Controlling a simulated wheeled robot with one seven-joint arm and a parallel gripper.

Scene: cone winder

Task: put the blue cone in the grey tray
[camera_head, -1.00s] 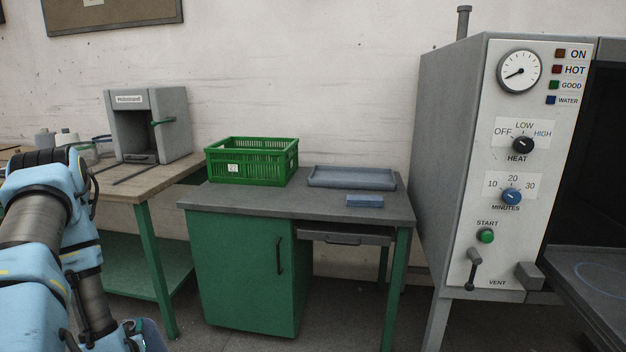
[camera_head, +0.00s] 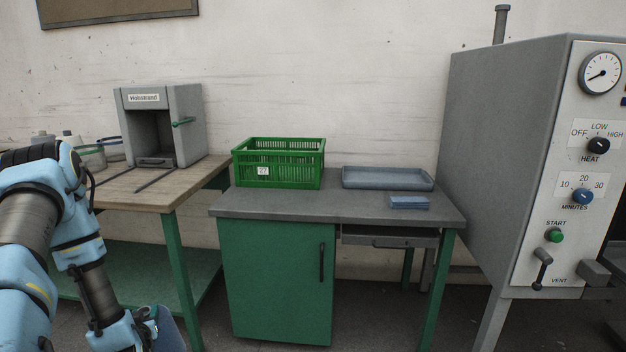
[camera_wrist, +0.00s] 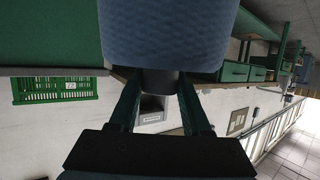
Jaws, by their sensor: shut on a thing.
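The blue cone (camera_wrist: 165,40) fills the top middle of the wrist view, with its dark narrow end between the two fingers. My gripper (camera_wrist: 160,88) is shut on that end. In the head view my arm is at the lower left, and a dark blue part at the bottom edge looks like the cone (camera_head: 170,332); the fingers are hidden there. The grey tray (camera_head: 388,183) lies on the grey top of the green desk, right of the green crate, well to the right of my gripper. It looks empty.
The green crate (camera_head: 278,163) stands left of the tray. A small blue block (camera_head: 409,202) lies in front of the tray. A wooden bench (camera_head: 150,190) with a grey machine (camera_head: 187,105) is at left. A large grey oven (camera_head: 500,150) stands at right.

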